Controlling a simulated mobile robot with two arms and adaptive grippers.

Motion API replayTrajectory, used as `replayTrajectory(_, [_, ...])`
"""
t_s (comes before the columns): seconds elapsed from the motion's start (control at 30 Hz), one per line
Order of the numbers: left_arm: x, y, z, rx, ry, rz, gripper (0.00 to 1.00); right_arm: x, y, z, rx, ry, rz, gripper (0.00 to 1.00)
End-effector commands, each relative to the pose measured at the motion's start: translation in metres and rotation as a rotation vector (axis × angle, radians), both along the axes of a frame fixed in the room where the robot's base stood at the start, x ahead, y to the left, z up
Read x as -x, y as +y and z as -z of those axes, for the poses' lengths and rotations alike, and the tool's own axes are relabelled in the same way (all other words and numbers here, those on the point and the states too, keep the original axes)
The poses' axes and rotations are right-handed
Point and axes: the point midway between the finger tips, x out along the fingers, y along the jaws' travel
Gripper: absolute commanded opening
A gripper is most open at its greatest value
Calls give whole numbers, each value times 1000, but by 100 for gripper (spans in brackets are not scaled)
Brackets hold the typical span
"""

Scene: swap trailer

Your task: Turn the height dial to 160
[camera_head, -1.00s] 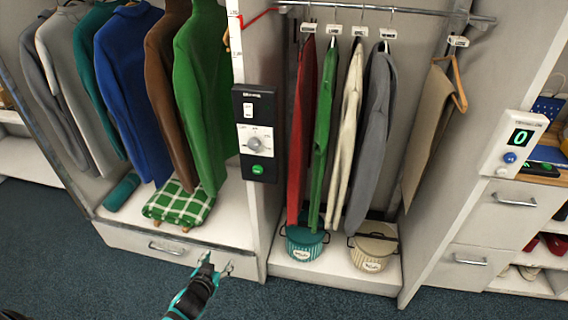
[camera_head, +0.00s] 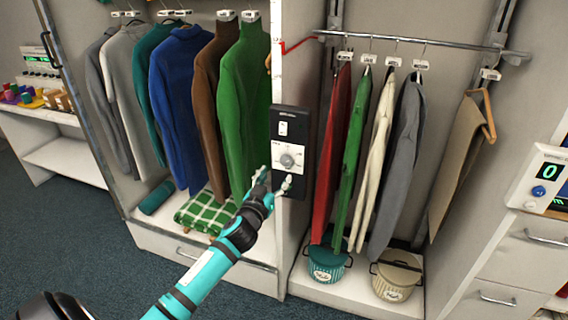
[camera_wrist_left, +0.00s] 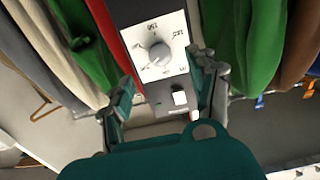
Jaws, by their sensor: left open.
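The height dial (camera_head: 287,161) is a grey round knob on a white scale plate, set in a black panel (camera_head: 281,117) on the post between two wardrobe bays. In the left wrist view the dial (camera_wrist_left: 158,54) and its plate appear upside down, with numbers too blurred to read surely. My left gripper (camera_head: 273,181) is open and empty, just below and in front of the dial. In the wrist view its fingers (camera_wrist_left: 163,80) stand either side of the panel, apart from the knob. The panel's lower part is hidden behind the gripper. My right gripper is not in view.
A white switch (camera_head: 283,128) sits above the dial. A green sweater (camera_head: 243,110) hangs close left of the panel, a red garment (camera_head: 331,150) close right. A rail (camera_head: 420,43) crosses the right bay. A display (camera_head: 551,172) at right reads 0.

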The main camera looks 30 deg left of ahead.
Motion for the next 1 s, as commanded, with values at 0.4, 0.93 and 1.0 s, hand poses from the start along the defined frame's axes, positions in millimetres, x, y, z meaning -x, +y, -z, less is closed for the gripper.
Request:
replayTrajectory(0.4, [-68, 16, 0, 1, 1, -1, 59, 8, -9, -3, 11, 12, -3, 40])
replayTrajectory(0.93, [-75, 18, 1, 1, 1, 0, 43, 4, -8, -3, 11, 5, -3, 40])
replayTrajectory(1.0, [-75, 18, 1, 1, 1, 0, 34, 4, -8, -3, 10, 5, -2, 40])
